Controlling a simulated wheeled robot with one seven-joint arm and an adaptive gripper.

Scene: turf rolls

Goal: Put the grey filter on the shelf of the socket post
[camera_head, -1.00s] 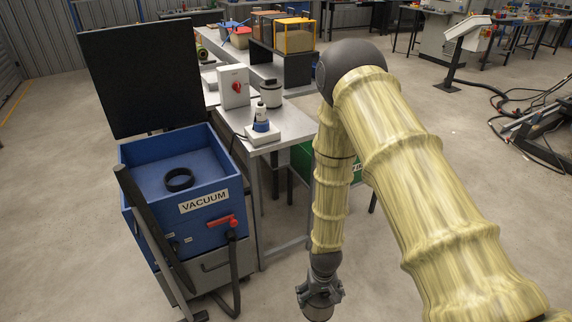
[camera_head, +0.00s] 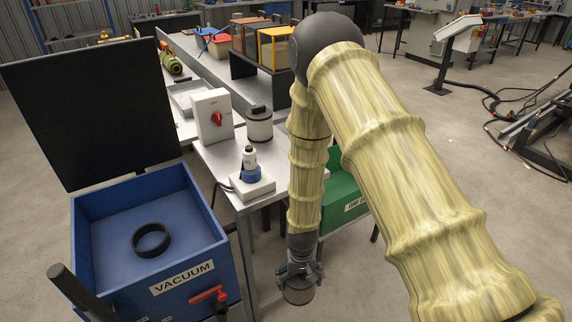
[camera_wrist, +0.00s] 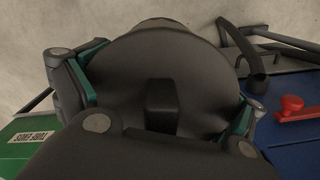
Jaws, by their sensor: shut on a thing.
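My gripper (camera_head: 299,271) hangs below my arm in front of the steel table, shut on a round canister (camera_head: 298,291), which looks like the grey filter. In the wrist view the canister's dark round top (camera_wrist: 160,70) sits between green-padded fingers; most of its body is hidden beneath. It hangs clear of the table, above the floor. A white block with a blue socket and white plug (camera_head: 251,172) stands on the table's near corner, up and left of my gripper. I cannot tell whether this is the socket post; no separate shelf on it is clear.
A blue vacuum bin (camera_head: 205,247) with a black ring (camera_head: 151,240) and raised black lid stands left. A white switch box (camera_head: 212,115) and another pale canister (camera_head: 259,127) stand on the table. A green box (camera_head: 342,196) is behind my arm. Open floor lies right.

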